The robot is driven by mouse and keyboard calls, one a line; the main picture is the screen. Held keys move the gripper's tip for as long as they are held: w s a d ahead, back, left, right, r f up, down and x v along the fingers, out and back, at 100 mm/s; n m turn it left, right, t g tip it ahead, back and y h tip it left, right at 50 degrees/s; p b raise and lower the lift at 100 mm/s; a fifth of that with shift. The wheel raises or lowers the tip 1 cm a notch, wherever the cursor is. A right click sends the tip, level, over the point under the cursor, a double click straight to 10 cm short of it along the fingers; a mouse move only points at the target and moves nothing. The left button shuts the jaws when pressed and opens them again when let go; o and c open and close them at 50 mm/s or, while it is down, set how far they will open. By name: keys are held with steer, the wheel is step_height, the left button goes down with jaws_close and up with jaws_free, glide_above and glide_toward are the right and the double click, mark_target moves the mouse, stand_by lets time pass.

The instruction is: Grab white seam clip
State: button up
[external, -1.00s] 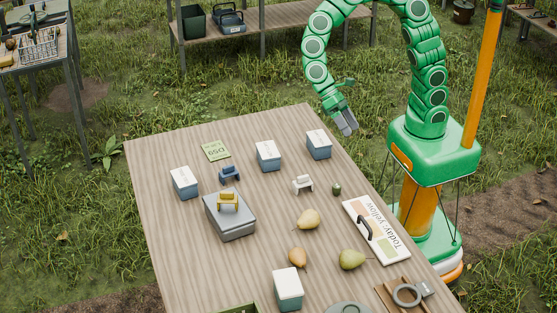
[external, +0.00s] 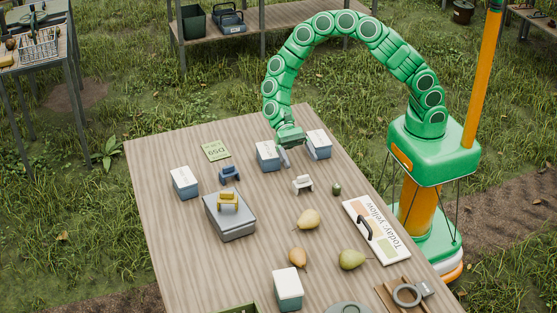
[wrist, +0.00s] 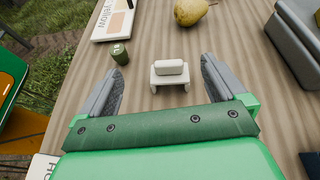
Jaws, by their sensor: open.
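The white seam clip (external: 302,184) stands on the wooden table, right of the middle of the table's far half. In the wrist view the white seam clip (wrist: 169,75) lies ahead of the fingertips, roughly midway between their lines. My gripper (external: 284,158) is above the table beside two blue boxes with white lids, a little up and left of the clip. In the wrist view my gripper (wrist: 162,82) is open, with nothing between its two grey fingers.
A small green canister (wrist: 119,54) stands left of the clip in the wrist view. Pears (external: 308,219) lie nearer the front. Bare table surrounds the white clip.

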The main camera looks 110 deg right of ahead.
mark_target(303, 182)
steer(key=shift+w+d+f+m+t, duration=0.2)
steer(key=shift+d+f+m, duration=0.15)
steer(key=shift+f, duration=0.25)
steer(key=shift+w+d+f+m+t, duration=0.25)
steer(key=shift+d+f, duration=0.15)
steer(key=shift+f, duration=0.15)
steer(key=shift+a+f, duration=0.1)
steer(key=shift+x, duration=3.8)
steer(key=c, duration=1.1)
steer(key=shift+o, duration=0.2)
